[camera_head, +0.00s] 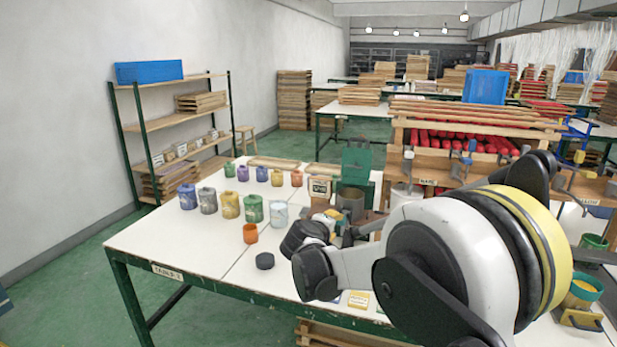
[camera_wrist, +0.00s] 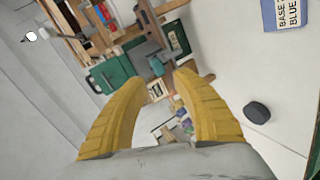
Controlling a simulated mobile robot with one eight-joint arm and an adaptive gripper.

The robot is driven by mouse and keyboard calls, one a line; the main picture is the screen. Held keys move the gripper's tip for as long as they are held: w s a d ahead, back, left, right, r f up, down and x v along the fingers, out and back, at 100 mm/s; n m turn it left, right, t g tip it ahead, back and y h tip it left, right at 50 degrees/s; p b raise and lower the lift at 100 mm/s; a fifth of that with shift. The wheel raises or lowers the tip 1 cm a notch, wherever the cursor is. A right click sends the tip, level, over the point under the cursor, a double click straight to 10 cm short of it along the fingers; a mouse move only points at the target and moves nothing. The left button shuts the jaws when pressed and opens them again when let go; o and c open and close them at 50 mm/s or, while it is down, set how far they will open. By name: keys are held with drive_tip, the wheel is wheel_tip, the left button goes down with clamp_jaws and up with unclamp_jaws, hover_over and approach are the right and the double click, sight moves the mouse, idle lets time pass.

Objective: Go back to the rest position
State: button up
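My gripper (camera_wrist: 158,78) shows in the wrist view as two yellow fingers spread apart, with nothing between them. In the head view my white, black and yellow arm reaches over the front right of the table (camera_head: 210,236), and I cannot make out the fingers there. A dark round lid or puck (camera_head: 264,260) lies on the table left of my arm; it also shows at the right of the wrist view (camera_wrist: 257,112). An orange cup (camera_head: 250,234) stands behind it.
Several paint jars (camera_head: 229,205) stand on the table's left half. A yellow card (camera_head: 358,300) lies near the front edge. A blue-labelled card (camera_wrist: 285,14) shows in the wrist view.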

drive_tip(key=s+d+r+m+g+y, duration=0.1)
drive_tip(key=s+d+r+m+g, duration=0.15)
drive_tip(key=s+d, duration=0.55)
drive_tip(key=s+d+r+m+g, duration=0.1)
drive_tip(key=s+d+r+m, duration=0.25)
drive_tip(key=s, duration=0.85)
drive_tip(key=s+f+m+g+y, duration=0.1)
drive_tip(key=s+f+m+y, duration=0.1)
drive_tip(key=s, duration=0.9)
drive_tip(key=s+f+m+g+y, duration=0.1)
drive_tip(key=s+f+m, duration=0.2)
drive_tip(key=s, duration=0.9)
drive_tip(key=shift+d+f+y, duration=0.35)
drive_tip(key=shift+f+y, duration=0.05)
drive_tip(key=shift+f, duration=0.15)
